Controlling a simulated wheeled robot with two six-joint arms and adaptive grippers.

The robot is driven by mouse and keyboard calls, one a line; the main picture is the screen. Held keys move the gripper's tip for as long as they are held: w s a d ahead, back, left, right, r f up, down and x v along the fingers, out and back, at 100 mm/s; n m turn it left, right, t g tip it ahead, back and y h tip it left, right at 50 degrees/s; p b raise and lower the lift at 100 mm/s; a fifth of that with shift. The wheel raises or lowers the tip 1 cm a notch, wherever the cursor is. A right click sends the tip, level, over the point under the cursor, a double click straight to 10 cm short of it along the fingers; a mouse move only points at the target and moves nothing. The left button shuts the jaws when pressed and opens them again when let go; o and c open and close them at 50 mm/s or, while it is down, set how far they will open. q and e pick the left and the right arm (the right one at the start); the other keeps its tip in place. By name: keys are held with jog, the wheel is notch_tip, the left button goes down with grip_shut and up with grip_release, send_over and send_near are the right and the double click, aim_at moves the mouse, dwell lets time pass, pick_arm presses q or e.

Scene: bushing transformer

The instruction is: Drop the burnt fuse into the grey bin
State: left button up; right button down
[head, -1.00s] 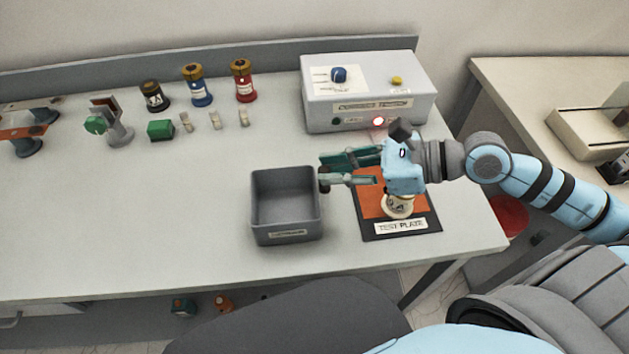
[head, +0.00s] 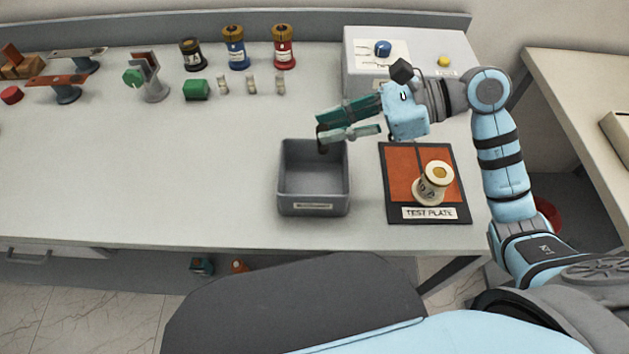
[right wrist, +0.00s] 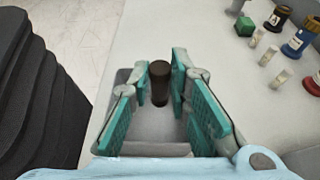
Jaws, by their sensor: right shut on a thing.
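The burnt fuse is a small dark brown cylinder (head: 322,139) at the tips of my right gripper (head: 326,128). The gripper is shut on it, with green-padded fingers on both sides. The fuse also shows between the fingers in the right wrist view (right wrist: 160,84). The grey bin (head: 314,208) stands on the bench, open at the top, with a label on its front wall. In the head view the fuse overlaps the bin's back rim. In the right wrist view the bin (right wrist: 150,149) lies below the fuse and fingers. My left gripper is out of view.
The test plate (head: 398,216) with a cream-coloured bushing (head: 433,185) on it is right of the bin. A grey box with knobs (head: 420,49) stands behind. Three small pale fuses (head: 252,85), a green block (head: 196,90) and bushings line the back. Bench left of the bin is clear.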

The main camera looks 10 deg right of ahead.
jog(key=shift+a+r, duration=0.1)
jog(key=c, duration=1.4)
grip_release()
jog(key=v, duration=1.2)
jog(key=shift+r, duration=0.15)
